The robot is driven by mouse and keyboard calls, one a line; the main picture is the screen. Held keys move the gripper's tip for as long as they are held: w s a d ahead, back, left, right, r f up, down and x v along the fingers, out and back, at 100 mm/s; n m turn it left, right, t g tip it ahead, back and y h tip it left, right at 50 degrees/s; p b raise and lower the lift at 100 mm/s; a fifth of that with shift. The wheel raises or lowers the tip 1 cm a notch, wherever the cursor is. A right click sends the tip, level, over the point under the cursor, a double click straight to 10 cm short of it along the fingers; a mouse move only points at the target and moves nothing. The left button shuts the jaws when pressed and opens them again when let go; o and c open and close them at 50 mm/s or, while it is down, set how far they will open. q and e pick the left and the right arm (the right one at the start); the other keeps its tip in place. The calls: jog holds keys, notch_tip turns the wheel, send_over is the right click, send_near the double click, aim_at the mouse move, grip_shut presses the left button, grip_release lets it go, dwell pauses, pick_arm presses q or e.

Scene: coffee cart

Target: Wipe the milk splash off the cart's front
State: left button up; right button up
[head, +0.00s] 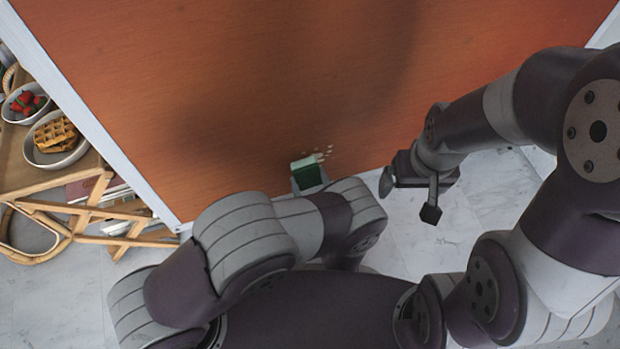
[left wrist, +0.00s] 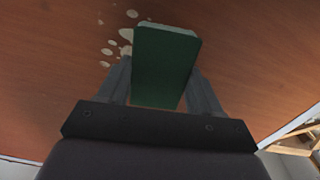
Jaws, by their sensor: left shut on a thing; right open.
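The milk splash (head: 324,153) is a small group of pale spots low on the cart's orange-brown wooden front (head: 250,90). In the left wrist view the splash (left wrist: 110,43) shows as several cream drops to the left of a green sponge (left wrist: 165,62). My left gripper (left wrist: 163,85) is shut on the sponge, with a finger on each side. In the head view the sponge (head: 305,172) is at the panel, just left of and below the drops. The sponge hides part of the splash, and I cannot tell if it touches the panel. My right gripper (head: 408,195) is open and empty, right of the splash.
A wooden rattan stand (head: 85,212) at the left holds a bowl of strawberries (head: 25,103) and a bowl of waffles (head: 55,138). The cart's pale left edge (head: 90,115) is beside it. The marble floor (head: 490,190) is clear on the right.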

pick_arm(q)
jog(key=shift+x, duration=0.9)
dwell(0.5)
